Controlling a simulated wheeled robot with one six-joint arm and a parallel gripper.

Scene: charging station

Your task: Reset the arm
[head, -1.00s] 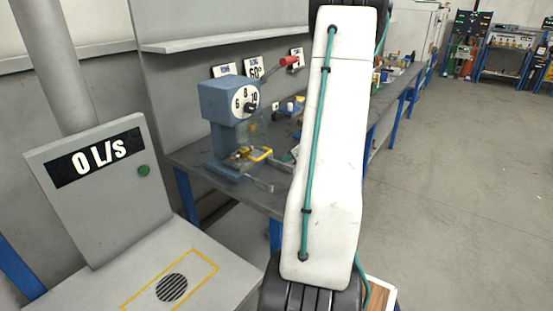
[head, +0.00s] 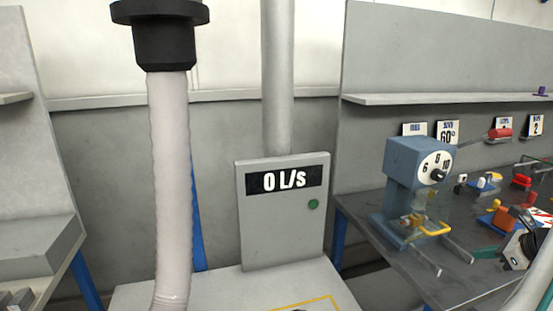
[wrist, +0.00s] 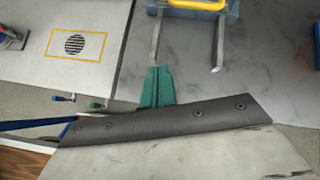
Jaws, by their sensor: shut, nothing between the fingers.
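My gripper (wrist: 157,87) shows in the wrist view as two teal fingers, pressed together with nothing between them. It is above the grey bench, just below the metal legs of a blue press. In the head view, part of my arm is at the lower right edge, over the bench.
The blue press (head: 405,175) with a dial and yellow handle stands on the grey bench (head: 400,272). A grey "0 L/s" panel (head: 255,225) with a green button stands left of it. A pale hose (head: 170,180) hangs at left. A round grille (wrist: 75,44) lies inside a yellow outline.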

